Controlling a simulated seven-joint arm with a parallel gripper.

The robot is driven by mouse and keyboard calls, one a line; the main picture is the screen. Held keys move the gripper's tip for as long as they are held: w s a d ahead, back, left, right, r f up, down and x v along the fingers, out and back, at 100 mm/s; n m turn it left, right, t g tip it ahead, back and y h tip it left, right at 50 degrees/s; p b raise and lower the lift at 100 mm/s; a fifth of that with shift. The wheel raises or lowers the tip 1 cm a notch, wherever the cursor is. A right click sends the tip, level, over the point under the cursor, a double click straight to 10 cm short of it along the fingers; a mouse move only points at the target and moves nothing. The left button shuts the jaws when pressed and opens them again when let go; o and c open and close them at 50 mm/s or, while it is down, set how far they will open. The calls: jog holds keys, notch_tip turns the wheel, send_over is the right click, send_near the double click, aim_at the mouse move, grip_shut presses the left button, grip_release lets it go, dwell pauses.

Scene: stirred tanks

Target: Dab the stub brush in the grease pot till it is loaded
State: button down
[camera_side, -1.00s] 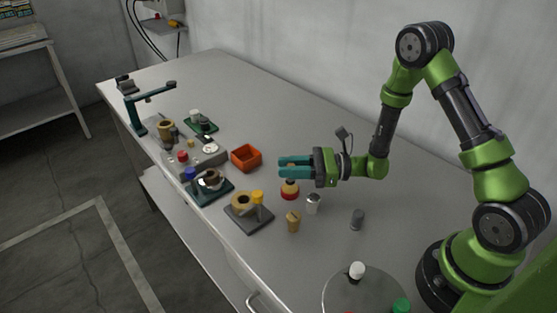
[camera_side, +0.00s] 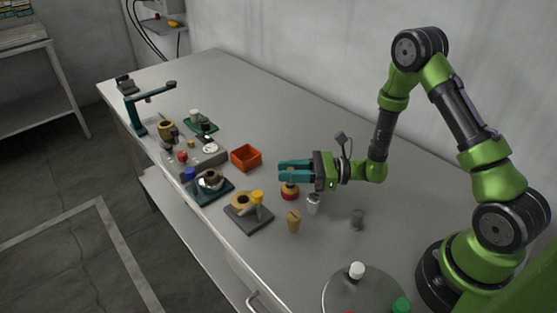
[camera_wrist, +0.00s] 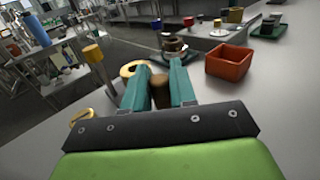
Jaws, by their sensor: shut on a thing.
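My gripper (camera_side: 284,170) reaches leftward over the table, its teal fingers level and low. In the wrist view its fingers (camera_wrist: 160,76) are closed on a brown piece (camera_wrist: 160,92), which I take to be the stub brush's handle. The brush's lower end is hidden in the wrist view.
An orange open box (camera_side: 246,158) stands left of the fingers. A dark block with a tan ring (camera_side: 243,213) and yellow-capped post lies nearer the front edge. A metallic cylinder (camera_side: 313,205), a tan plug (camera_side: 293,222) and a grey cylinder (camera_side: 357,219) stand close by. The table's back is clear.

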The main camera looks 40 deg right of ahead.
aim_at(291, 169)
jog(key=shift+f, duration=0.6)
dwell(1.4)
jog(key=shift+r, duration=3.65)
